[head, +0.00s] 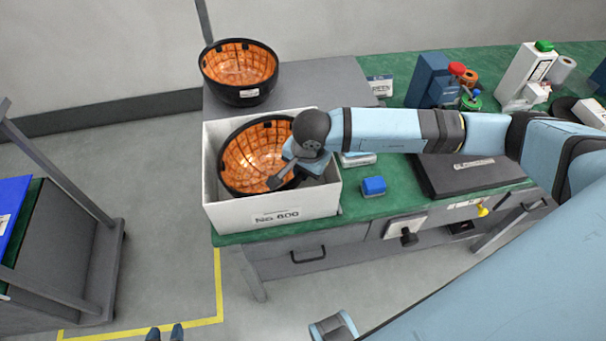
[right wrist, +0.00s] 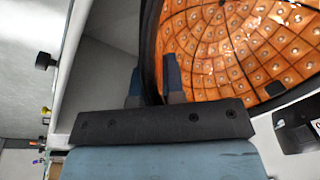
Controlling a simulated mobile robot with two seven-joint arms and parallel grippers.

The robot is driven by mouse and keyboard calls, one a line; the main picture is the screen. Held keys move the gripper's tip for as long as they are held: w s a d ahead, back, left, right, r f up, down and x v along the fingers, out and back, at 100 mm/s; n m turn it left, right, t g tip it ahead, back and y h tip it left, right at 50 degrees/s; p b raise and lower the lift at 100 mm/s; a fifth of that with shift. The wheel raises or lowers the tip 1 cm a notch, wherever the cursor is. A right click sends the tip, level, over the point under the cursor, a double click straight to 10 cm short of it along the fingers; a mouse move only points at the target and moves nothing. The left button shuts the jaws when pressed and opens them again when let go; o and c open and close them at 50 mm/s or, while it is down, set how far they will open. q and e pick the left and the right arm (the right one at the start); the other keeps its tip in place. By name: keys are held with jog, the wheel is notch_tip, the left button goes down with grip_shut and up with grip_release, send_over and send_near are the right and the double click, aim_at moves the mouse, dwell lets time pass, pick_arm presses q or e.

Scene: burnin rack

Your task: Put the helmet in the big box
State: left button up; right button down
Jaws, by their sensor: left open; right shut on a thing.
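One helmet (head: 242,160), a black-rimmed shell with an orange padded inside, is inside the white big box (head: 272,214) marked No. 600. Its open side is tilted toward me. My right gripper (head: 281,176) reaches in from the right and is shut on its rim. In the right wrist view, the rim of this helmet (right wrist: 235,35) passes between the fingers. Whether the helmet touches the box floor is hidden. A second similar helmet (head: 240,66) stands open side up behind the box. My left gripper (head: 164,333) is open and empty at the bottom edge, over the floor.
The box stands at the left end of the green bench (head: 400,203). A small blue block (head: 374,186) and a dark flat case (head: 468,174) lie right of it. Bottles and containers stand farther right. A cart (head: 60,235) is at the left, with clear floor between.

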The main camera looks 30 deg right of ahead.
jog(key=shift+f, duration=1.55)
jog(key=c, duration=1.2)
grip_release()
jog(key=shift+r, duration=0.2)
notch_tip(320, 180, up, 12)
jog(key=s, duration=0.2)
jog(key=shift+d+b, duration=0.15)
jog(key=shift+b, duration=0.2)
jog(key=shift+s+f, duration=0.1)
